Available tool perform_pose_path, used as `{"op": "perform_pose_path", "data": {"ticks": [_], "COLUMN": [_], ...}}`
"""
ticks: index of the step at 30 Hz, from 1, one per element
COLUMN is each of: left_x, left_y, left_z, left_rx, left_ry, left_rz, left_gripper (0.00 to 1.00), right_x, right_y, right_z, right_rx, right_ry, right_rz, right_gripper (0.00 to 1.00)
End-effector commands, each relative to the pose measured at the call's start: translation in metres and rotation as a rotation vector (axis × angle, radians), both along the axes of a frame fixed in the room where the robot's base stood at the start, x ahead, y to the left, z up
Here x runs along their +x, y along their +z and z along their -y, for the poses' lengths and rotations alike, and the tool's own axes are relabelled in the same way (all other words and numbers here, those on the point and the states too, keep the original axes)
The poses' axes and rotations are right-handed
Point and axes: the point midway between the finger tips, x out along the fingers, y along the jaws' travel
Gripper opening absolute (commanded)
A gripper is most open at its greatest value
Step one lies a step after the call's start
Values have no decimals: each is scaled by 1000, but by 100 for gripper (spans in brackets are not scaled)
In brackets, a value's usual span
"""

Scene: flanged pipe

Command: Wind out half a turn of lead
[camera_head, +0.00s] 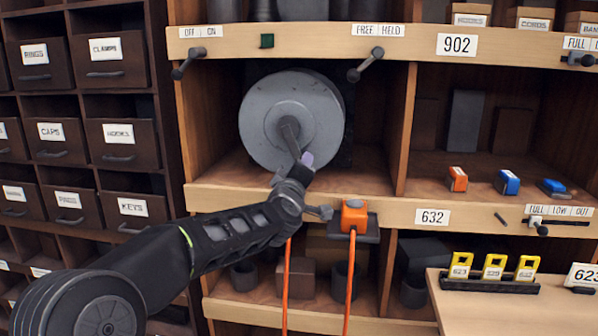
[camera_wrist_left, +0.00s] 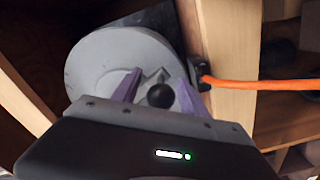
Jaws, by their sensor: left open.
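A grey reel drum (camera_head: 262,112) stands in the middle bay, with a dark crank arm (camera_head: 290,132) on its face. It also shows in the left wrist view (camera_wrist_left: 95,65). An orange lead (camera_head: 350,280) hangs from an orange block (camera_head: 354,216) at the shelf edge; another orange stretch hangs left of it. The lead crosses the left wrist view at right (camera_wrist_left: 260,84). My left gripper (camera_head: 305,160) is in front of the drum. In the wrist view its purple fingers (camera_wrist_left: 157,88) are open, one on each side of a black ball knob (camera_wrist_left: 160,96); contact is unclear.
An OFF/ON lever (camera_head: 188,63) and a FREE/HELD lever (camera_head: 366,65) stick out from the upper shelf edge. A wooden divider (camera_head: 405,130) bounds the bay at right. Labelled drawers (camera_head: 118,55) fill the left. A counter (camera_head: 500,310) with yellow tags stands lower right.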

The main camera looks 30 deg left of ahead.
Motion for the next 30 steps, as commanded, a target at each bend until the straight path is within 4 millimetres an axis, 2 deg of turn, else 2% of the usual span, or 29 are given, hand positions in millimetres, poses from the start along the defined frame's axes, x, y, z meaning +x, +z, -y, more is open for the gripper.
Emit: {"op": "perform_pose_path", "data": {"ticks": [5, 12, 16, 20, 30], "left_x": [-14, -52, -68, -74, -73], "left_y": [1, 0, 0, -1, -1], "left_z": [5, 17, 22, 24, 24], "left_rx": [1, -1, -1, -1, -1], "left_ry": [-1, 2, 2, 3, 3], "left_rz": [3, 1, 1, 0, 0], "left_gripper": [51, 51, 51, 51, 51], "right_x": [0, 0, 0, 0, 0], "right_y": [-2, -5, -5, -5, -5], "right_z": [0, 0, 0, 0, 0], "right_rx": [0, 0, 0, 0, 0], "right_ry": [0, 0, 0, 0, 0], "right_rz": [0, 0, 0, 0, 0], "right_gripper": [36, 36, 36, 36, 36]}}
